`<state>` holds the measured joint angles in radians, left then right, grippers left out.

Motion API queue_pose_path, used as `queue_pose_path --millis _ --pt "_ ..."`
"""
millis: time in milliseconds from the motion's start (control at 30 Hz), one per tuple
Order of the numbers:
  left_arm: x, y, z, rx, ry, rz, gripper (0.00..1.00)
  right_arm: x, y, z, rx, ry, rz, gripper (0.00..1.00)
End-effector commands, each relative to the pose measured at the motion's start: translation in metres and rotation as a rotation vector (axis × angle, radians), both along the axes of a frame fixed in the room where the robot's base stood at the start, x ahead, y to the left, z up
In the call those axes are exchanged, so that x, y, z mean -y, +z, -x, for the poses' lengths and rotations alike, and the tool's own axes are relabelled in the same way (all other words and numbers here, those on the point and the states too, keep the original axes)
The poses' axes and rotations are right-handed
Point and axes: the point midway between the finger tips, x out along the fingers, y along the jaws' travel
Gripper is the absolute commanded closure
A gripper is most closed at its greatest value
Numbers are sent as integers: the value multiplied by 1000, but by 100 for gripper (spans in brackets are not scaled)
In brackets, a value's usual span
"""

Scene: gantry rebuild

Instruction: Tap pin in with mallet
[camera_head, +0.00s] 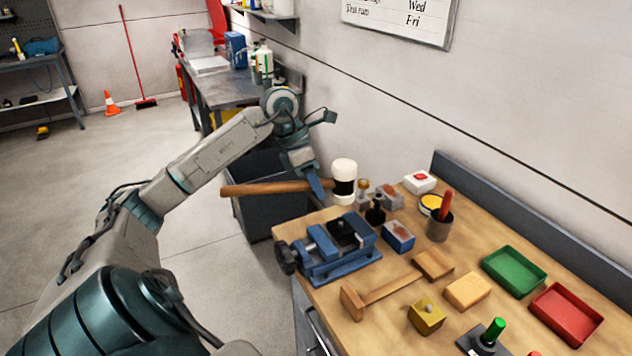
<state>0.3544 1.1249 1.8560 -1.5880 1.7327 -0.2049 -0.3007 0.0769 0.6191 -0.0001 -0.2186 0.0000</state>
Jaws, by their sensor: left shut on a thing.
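My left gripper (316,187) is shut on the wooden handle of the mallet (270,188), near its head. The mallet's head is white with a black band and points right, held above the area behind the blue vise. The handle sticks out to the left. A brass-yellow block (427,318) on the bench has a small light stud on top that looks like the pin (428,304); how deep it sits is too small to tell. The mallet is apart from it, farther back and left. My right gripper is not in view.
The wooden bench (400,292) holds a blue vise (338,255), a wooden piece (395,288), a tan block (466,291), a green-topped peg on a dark base (493,335), green (514,270) and red (565,313) trays, and a cup (439,226). A dark bin (262,190) stands behind.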

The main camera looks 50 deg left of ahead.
Motion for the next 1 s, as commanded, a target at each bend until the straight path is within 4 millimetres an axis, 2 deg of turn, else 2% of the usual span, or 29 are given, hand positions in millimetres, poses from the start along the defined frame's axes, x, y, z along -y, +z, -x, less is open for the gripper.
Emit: queue_pose_path --millis 133,233,633,700,867,1000 --pt "0 -1 0 2 0 0 100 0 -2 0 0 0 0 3" --pt "0 -11 0 2 0 0 100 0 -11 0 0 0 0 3" --pt "0 -86 0 0 0 -1 100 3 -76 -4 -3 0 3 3" --pt "0 -77 0 1 0 -2 100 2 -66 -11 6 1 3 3" --pt "0 -73 0 2 0 0 100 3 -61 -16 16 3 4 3" --pt "0 -50 0 4 0 0 100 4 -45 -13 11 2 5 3"
